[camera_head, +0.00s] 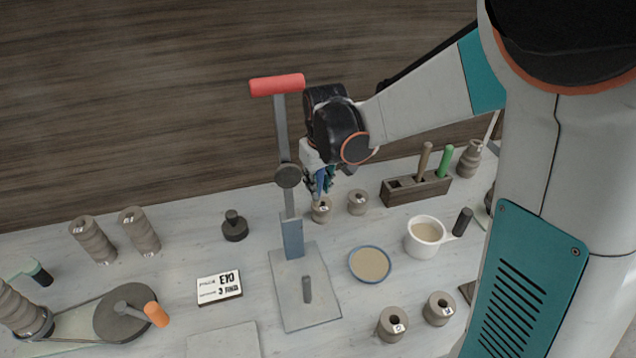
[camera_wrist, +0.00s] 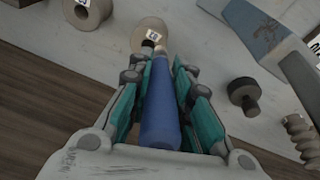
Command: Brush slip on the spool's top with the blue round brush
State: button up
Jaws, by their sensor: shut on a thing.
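My gripper (camera_head: 320,186) is shut on the blue round brush (camera_wrist: 162,110). The blue handle points away between the fingers in the wrist view, and part of it shows in the head view. A small pale spool (camera_head: 321,214) with a label stands under the brush; its top (camera_wrist: 150,27) shows just beyond the brush end in the wrist view. I cannot tell whether the bristles touch it. A blue-rimmed dish (camera_head: 370,280) of beige slip and a white handled cup (camera_head: 424,249) with similar liquid stand on the table.
Another spool (camera_head: 358,204) stands close to the right. A dark rack (camera_head: 417,190) holds brown- and green-handled tools. A lever press (camera_head: 291,235) with a red handle rises just left of my gripper. Two spools (camera_head: 392,324) (camera_head: 439,309) stand in front; a label block (camera_head: 219,287) lies left.

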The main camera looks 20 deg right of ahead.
jog(key=shift+r, duration=0.15)
jog(key=shift+s+d, duration=0.3)
jog(key=shift+d, duration=0.2)
jog(key=shift+s+d, duration=0.25)
jog(key=shift+d, duration=0.2)
jog(key=shift+f, duration=0.35)
dwell(0.6)
jog(key=shift+r, duration=0.2)
jog(key=shift+r, duration=0.2)
jog(key=shift+d, duration=0.1)
jog(key=shift+w+d, duration=0.55)
jog(key=shift+d, duration=0.25)
jog(key=shift+f, duration=0.4)
dwell(0.7)
